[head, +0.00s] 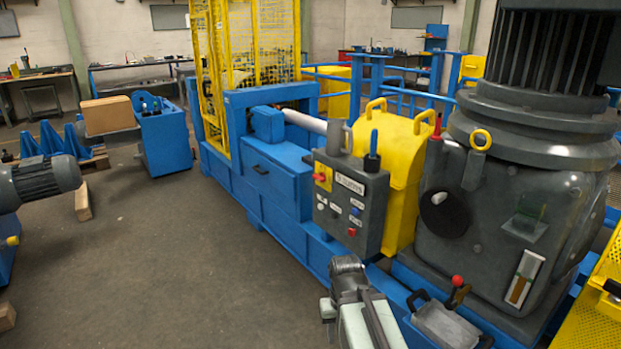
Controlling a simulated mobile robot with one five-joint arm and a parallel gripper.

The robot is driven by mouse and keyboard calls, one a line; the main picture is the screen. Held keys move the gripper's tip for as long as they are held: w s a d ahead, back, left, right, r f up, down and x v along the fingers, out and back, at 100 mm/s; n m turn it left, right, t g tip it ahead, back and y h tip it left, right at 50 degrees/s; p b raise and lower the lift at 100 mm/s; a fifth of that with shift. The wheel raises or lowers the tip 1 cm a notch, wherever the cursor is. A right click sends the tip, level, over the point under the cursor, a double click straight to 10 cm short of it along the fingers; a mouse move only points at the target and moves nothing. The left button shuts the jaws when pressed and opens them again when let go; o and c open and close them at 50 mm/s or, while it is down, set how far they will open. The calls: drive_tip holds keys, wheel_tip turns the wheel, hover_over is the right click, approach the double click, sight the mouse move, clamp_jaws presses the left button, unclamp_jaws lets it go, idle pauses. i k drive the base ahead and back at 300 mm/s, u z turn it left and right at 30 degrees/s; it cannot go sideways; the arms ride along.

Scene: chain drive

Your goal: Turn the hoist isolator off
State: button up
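A dark grey control box (343,206) stands on the blue machine frame right of centre. On its upper left is a red rotary switch on a yellow plate (323,177), which looks like an isolator. The exact angle of its handle is too small to tell. A white label beside it is not clearly readable. Lower on the box are small white labels, a blue button and a red button. My arm comes up from the bottom edge, and my gripper (347,267) is below the box and apart from it. Its fingers cannot be made out.
A yellow guard (402,170) stands just behind the box. A large grey motor and gearbox (500,220) fills the right side. A red-knobbed lever (457,290) is right of my arm. The floor (180,260) at left centre is clear.

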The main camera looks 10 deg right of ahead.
sight(321, 177)
drive_tip(key=u, duration=0.7)
drive_tip(key=i, duration=1.2)
drive_tip(key=u, duration=1.05)
drive_tip(key=i, duration=0.85)
drive_tip(key=z, duration=0.3)
